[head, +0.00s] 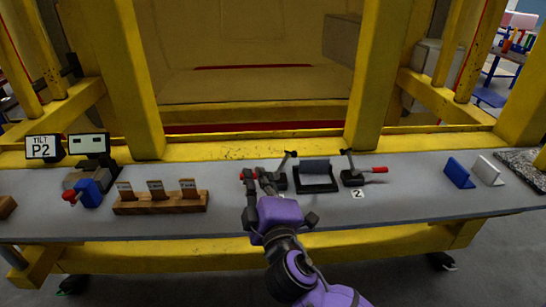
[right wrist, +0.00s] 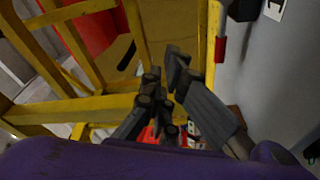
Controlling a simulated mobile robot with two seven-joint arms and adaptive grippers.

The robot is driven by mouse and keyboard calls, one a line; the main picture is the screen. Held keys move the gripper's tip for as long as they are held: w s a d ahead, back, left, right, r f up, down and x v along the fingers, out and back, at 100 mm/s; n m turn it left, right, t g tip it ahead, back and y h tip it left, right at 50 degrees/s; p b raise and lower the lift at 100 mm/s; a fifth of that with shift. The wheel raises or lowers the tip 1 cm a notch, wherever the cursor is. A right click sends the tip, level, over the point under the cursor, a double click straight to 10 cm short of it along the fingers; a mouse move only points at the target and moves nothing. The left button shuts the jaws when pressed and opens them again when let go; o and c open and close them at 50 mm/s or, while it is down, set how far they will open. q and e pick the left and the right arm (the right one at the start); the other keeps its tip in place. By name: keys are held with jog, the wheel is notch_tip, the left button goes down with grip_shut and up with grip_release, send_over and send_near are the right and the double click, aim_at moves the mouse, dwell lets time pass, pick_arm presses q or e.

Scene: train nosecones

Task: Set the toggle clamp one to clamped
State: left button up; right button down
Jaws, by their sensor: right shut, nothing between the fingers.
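Toggle clamp one (head: 280,181) stands on the grey bench, left of a black fixture (head: 316,178). Its dark arm is raised and its red handle (head: 244,175) points left, low over the bench. In the right wrist view a red handle (right wrist: 219,49) shows to the right of the fingers. My right gripper (head: 256,174) is shut and empty, its fingertips close beside the red handle and partly in front of the clamp. I cannot tell whether they touch. The fingers also show in the right wrist view (right wrist: 164,70). My left gripper is out of view.
Toggle clamp two (head: 353,178), with its red handle to the right, stands right of the fixture. A wooden block with cards (head: 160,203) and a blue-and-red device (head: 88,192) are left. Yellow posts rise behind.

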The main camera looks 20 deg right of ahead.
jog(key=shift+m+h, duration=0.3)
jog(key=shift+h, duration=0.2)
jog(key=w+d, duration=0.1)
jog(key=w, duration=0.1)
jog(key=w+d+p, duration=0.1)
jog(key=w+d, duration=0.1)
jog(key=w, duration=0.1)
jog(key=w+d+f, duration=0.1)
jog(key=w+d, duration=0.1)
jog(key=w, duration=0.1)
jog(key=shift+w, duration=0.25)
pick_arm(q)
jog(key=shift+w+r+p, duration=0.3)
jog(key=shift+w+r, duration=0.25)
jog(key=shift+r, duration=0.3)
pick_arm(e)
jog(key=shift+s+d+f, duration=0.2)
jog(key=shift+d+f, duration=0.1)
jog(key=shift+d, duration=0.1)
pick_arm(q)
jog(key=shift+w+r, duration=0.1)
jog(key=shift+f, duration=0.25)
pick_arm(e)
jog(key=shift+s+d+m, duration=0.1)
jog(key=shift+d+m, duration=0.1)
jog(key=shift+m, duration=0.1)
